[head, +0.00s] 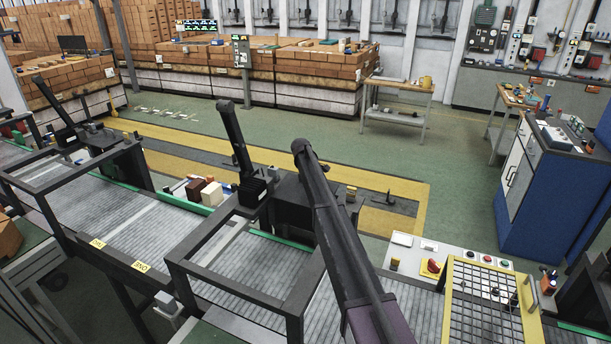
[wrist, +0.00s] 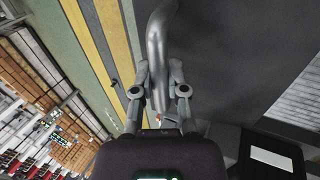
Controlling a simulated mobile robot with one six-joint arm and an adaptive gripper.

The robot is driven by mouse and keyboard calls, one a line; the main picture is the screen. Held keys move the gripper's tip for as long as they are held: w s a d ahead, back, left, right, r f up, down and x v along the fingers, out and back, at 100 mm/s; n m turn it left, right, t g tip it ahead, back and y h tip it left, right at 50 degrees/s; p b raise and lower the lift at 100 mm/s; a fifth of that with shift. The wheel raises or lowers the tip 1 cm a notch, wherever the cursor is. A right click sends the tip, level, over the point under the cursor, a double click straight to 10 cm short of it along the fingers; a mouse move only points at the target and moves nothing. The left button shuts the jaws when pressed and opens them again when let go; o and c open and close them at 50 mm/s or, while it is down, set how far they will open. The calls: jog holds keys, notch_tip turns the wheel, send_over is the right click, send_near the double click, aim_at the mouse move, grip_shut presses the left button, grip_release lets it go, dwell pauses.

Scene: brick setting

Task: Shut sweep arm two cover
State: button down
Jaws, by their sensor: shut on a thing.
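In the wrist view my gripper (wrist: 159,88) has its two fingers on either side of a grey, curved, tube-like handle (wrist: 160,45) and is shut on it. A broad dark grey panel (wrist: 245,60) fills the upper right behind the handle; I cannot tell whether it is the cover or how far it stands open. In the head view a black sweep arm (head: 235,140) rises at a tilt from a dark housing (head: 292,200) beside the conveyor, near the "DN2" label (head: 141,265). My own arm crosses in front of that housing and hides part of it; my gripper does not show there.
A second black sweep arm (head: 55,105) stands farther left. Dark frames (head: 215,285) span the grey roller conveyor (head: 120,220). A yellow-framed mesh panel (head: 490,305) and a button panel (head: 460,262) are at lower right.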

jog(key=shift+b+x, duration=1.3)
jog(key=shift+x, duration=0.15)
jog(key=shift+s+d, duration=0.1)
jog(key=shift+d, duration=0.05)
jog(key=c, duration=0.6)
grip_release()
jog(key=shift+c, duration=0.2)
jog(key=shift+r, duration=0.1)
